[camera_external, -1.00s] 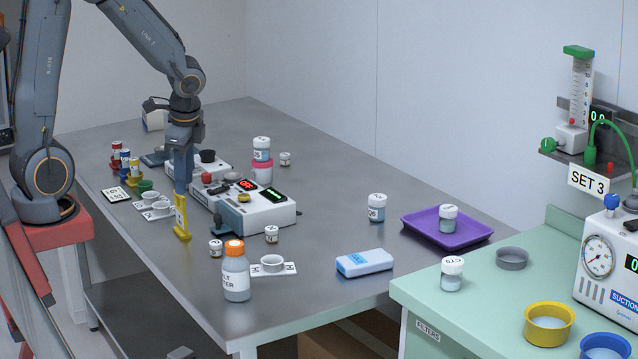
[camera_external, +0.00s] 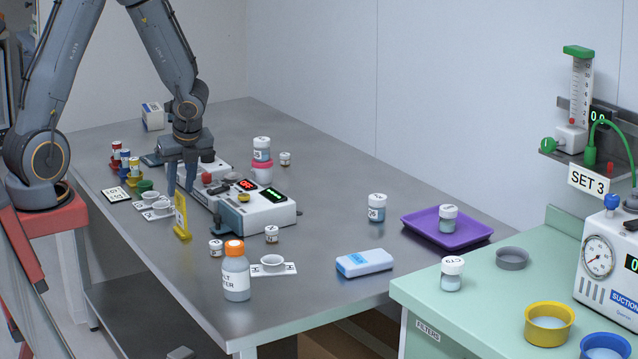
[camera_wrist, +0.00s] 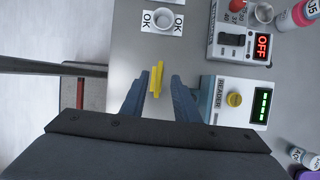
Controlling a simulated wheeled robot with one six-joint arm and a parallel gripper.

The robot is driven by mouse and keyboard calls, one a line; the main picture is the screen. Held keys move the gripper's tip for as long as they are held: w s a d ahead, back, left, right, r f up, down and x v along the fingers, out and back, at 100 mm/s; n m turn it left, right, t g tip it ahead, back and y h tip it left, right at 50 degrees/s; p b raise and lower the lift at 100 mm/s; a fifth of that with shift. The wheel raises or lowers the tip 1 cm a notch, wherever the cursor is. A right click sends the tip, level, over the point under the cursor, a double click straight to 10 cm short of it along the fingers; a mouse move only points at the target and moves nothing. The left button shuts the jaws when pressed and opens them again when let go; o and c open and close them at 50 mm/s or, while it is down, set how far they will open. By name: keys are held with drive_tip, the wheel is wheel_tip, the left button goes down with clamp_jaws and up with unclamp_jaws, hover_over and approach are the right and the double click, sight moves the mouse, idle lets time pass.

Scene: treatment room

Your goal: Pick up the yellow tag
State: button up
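The yellow tag (camera_external: 182,219) stands upright on the grey metal table, near its left edge, with a pale label on its face. In the wrist view the yellow tag (camera_wrist: 157,78) is a narrow strip seen from above. My gripper (camera_external: 180,189) points down at the tag's top in the external view. In the wrist view my gripper (camera_wrist: 158,84) has its two fingers apart, one on each side of the tag, with gaps on both sides. It holds nothing. How far the fingertips reach down beside the tag is hard to tell.
The white reader box (camera_external: 256,209) stands close on the tag's right. The table's left edge is near.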

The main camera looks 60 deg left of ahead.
sight(178, 205)
drive_tip(key=shift+d+x, duration=0.15)
drive_tip(key=shift+x, duration=1.75)
drive_tip(key=shift+d+x, duration=0.1)
drive_tip(key=shift+x, duration=1.85)
drive_tip(key=shift+s, duration=0.15)
clamp_jaws()
